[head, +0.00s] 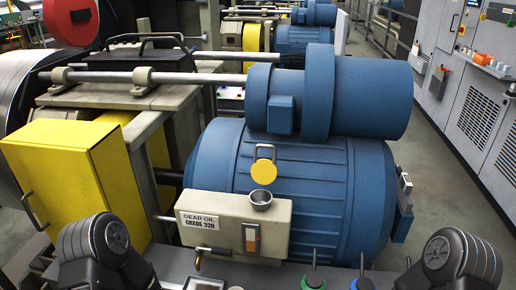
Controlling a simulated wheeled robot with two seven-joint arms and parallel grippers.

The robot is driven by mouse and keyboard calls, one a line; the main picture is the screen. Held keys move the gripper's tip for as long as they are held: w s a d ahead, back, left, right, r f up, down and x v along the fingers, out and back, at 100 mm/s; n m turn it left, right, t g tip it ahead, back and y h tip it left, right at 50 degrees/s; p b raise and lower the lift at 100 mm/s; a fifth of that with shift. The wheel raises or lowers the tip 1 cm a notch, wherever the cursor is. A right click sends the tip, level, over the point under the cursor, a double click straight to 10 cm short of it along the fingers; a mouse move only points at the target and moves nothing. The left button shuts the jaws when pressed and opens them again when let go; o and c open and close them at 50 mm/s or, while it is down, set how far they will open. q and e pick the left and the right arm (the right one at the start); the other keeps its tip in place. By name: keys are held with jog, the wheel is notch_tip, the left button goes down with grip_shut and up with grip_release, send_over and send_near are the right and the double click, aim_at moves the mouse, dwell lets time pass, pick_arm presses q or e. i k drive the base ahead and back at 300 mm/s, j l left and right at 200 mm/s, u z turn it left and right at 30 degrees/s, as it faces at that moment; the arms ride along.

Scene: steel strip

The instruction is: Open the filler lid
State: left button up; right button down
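The filler lid (263,172) is a yellow disc with a loop handle above it, on the beige gear oil box (205,219). It stands upright behind the round metal filler neck (260,198). The neck's mouth looks uncovered, with a dark inside showing. The hinge between lid and neck is too small to make out. The box carries a label reading "GEAR OIL GRADE 320" and a sight gauge (252,238). Black parts of my arms show at the lower left and lower right corners. Neither gripper is in view.
A large blue motor (310,190) stands behind the box. A yellow cabinet (65,180) is at the left. A brass tap (198,258) hangs under the box. A green-topped bottle (313,278) and a blue-topped one (361,283) stand at the front edge.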

aim_at(263, 172)
jog(key=k+j+u, duration=0.2)
jog(key=j, duration=0.75)
jog(key=j+u, duration=0.2)
jog(key=j, duration=0.7)
